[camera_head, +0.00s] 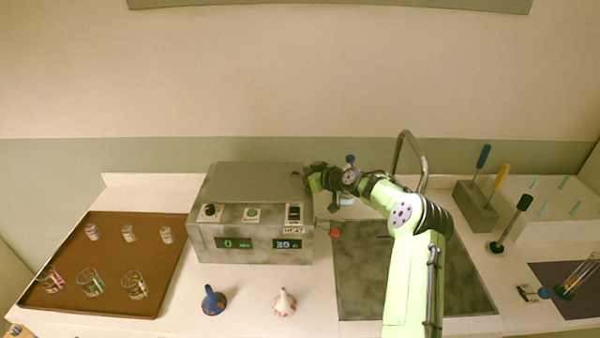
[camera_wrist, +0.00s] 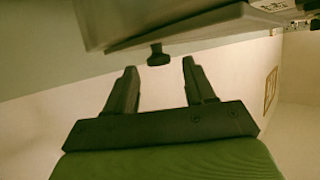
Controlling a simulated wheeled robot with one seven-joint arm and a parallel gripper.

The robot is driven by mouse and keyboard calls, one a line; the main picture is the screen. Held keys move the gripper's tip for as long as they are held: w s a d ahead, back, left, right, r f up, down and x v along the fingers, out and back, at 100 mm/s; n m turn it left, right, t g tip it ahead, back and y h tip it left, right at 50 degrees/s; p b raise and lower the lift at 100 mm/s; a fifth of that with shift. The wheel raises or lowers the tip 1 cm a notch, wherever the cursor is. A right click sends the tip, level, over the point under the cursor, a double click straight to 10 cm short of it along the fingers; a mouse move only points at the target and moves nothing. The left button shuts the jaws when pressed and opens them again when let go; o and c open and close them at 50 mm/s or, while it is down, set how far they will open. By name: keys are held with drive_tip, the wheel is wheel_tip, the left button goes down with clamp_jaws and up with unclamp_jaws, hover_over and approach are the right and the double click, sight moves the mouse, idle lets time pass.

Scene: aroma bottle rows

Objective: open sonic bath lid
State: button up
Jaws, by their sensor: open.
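The sonic bath (camera_head: 250,215) is a grey metal box with a front panel of knobs and two lit displays. Its grey lid (camera_head: 256,182) lies flat on top and looks shut. My gripper (camera_head: 303,177) is at the right edge of the lid. In the wrist view my gripper (camera_wrist: 160,85) is open, with its two dark fingers apart. A small dark knob (camera_wrist: 158,55) hangs from the edge of the lid (camera_wrist: 180,22) and sits between and just beyond the fingertips. I cannot see any contact with it.
A brown tray (camera_head: 80,297) with several jars and glasses stands left. A sink (camera_head: 360,290) with a tall faucet (camera_head: 424,165) lies right. A tool block (camera_head: 473,208) stands beyond it.

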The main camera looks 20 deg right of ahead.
drive_tip(key=shift+x, duration=0.85)
drive_tip(key=shift+c, duration=0.3)
clamp_jaws()
drive_tip(key=shift+d, duration=0.1)
